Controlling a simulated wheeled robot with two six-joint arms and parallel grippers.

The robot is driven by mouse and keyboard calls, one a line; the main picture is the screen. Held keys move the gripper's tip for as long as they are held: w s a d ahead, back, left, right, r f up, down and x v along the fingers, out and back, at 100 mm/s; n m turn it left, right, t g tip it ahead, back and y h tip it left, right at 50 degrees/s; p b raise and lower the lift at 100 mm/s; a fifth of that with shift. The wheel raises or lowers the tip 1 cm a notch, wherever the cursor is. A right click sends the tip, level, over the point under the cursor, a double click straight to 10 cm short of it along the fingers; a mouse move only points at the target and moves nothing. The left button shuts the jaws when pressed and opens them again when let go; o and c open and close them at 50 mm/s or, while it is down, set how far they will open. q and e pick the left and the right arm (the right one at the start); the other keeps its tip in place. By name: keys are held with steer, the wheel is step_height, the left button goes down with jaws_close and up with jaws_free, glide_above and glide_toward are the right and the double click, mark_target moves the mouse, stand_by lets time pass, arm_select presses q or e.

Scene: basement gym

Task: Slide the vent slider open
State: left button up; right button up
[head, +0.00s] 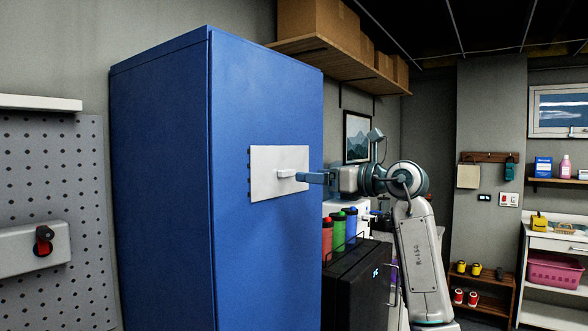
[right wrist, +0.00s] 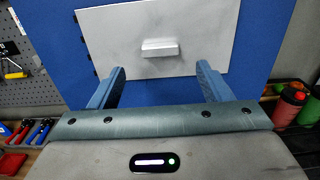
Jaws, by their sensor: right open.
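The vent slider is a white rectangular plate (head: 265,170) on the side of a tall blue cabinet (head: 160,180). It has a small white handle (head: 285,174) that sticks out near its right part. A few dark vent slots (head: 249,172) show along the plate's left edge. In the right wrist view the plate (right wrist: 200,25) fills the top, with the handle (right wrist: 160,48) ahead of and between my fingers. My right gripper (head: 303,177) is open, close to the handle; in the wrist view its fingers (right wrist: 160,80) do not appear to touch it. My left gripper is not in view.
Bottles (head: 339,231) and a black box (head: 356,285) stand right of the cabinet, below my right arm. A shelf with cardboard boxes (head: 318,25) hangs above. A pegboard (head: 50,170) with a grey box and red-black knob (head: 43,240) is at left.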

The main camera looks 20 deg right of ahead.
mark_target(290, 173)
steer(key=p+x, duration=0.1)
steer(key=x, duration=0.3)
steer(key=shift+w+a+r+p, duration=0.15)
steer(key=shift+w+a+p, duration=0.15)
steer(key=shift+p, duration=0.1)
steer(key=shift+w+a, duration=0.45)
steer(key=shift+w, duration=0.15)
steer(key=shift+c, duration=0.2)
steer(key=c, duration=1.3)
step_height(290, 173, up, 11)
steer(key=p, duration=0.6)
steer(key=shift+c, duration=0.3)
steer(key=shift+s+r, duration=0.1)
steer(key=shift+r, duration=0.05)
